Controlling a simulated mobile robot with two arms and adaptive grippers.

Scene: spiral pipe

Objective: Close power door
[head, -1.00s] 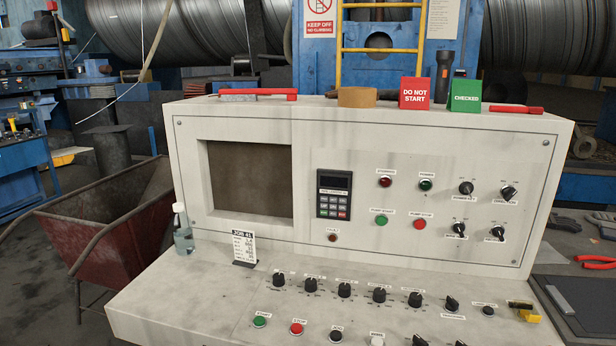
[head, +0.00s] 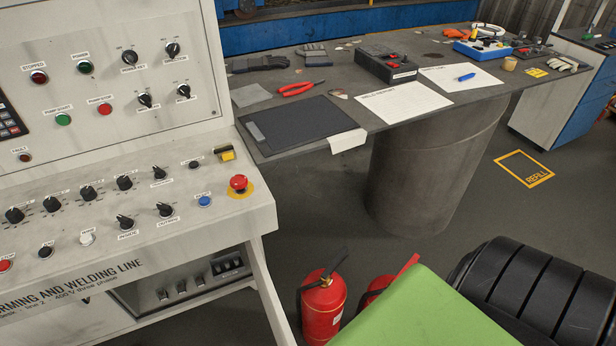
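I see no door that I can make out as the power door in the head view. The light grey control console (head: 110,262) stands at the left, with lamps, knobs and buttons on it. Below its desk is an opening with a dark unit (head: 190,287) with several switches.
A grey workbench (head: 420,117) holds gloves, red pliers (head: 295,89), papers and a blue tray (head: 482,49). Fire extinguishers (head: 322,309) stand on the floor.

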